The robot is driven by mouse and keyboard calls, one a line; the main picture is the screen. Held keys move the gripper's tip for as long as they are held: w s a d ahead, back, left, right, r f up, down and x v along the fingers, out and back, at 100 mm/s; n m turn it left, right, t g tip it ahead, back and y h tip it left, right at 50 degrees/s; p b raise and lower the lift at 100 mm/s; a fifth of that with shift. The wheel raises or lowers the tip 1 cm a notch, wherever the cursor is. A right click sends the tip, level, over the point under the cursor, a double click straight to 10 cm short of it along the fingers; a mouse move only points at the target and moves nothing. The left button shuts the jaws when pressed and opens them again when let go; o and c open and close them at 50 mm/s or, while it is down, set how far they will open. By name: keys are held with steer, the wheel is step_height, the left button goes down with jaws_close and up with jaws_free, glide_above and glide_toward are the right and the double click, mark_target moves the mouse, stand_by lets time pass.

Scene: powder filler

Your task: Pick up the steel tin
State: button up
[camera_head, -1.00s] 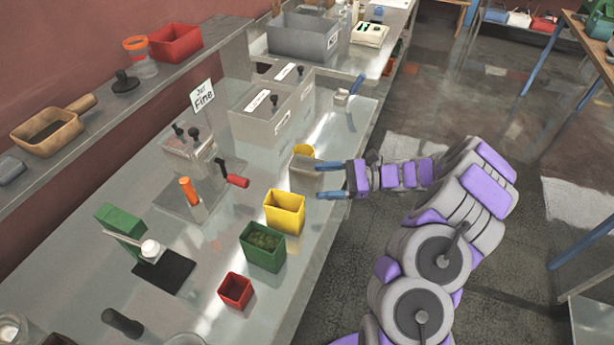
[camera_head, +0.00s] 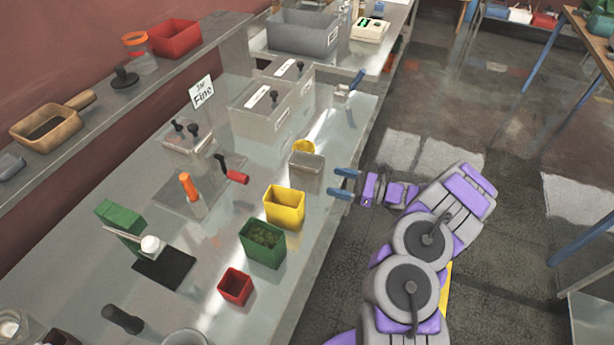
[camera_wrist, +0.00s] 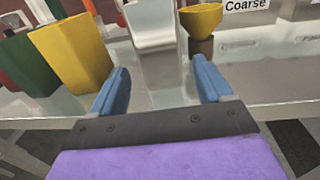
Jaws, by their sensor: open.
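The steel tin (camera_head: 306,173) is a grey, open-topped box standing upright on the steel bench, just behind the yellow tin. In the wrist view the steel tin (camera_wrist: 152,28) stands ahead of my fingers, with its upper part cut off by the top edge. My gripper (camera_head: 343,184) is open and empty at the bench's right edge, to the right of the tin and apart from it. In the wrist view my gripper's blue fingers (camera_wrist: 160,84) are spread, with bare bench between them.
A yellow tin (camera_head: 285,207), a green tin (camera_head: 262,244) and a red tin (camera_head: 235,287) stand in a row toward the front. A yellow cup (camera_head: 303,146) is behind the steel tin. Lidded bins (camera_head: 262,112) stand farther back.

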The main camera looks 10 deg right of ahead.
mark_target(307, 174)
steer(key=b+x, duration=0.1)
steer(key=x, duration=0.9)
steer(key=shift+w+a+f+b, duration=0.1)
steer(key=shift+w+a+b, duration=0.05)
steer(key=shift+a+b, duration=0.2)
steer(key=shift+c, duration=0.3)
steer(key=shift+d, duration=0.1)
steer(key=c, duration=0.7)
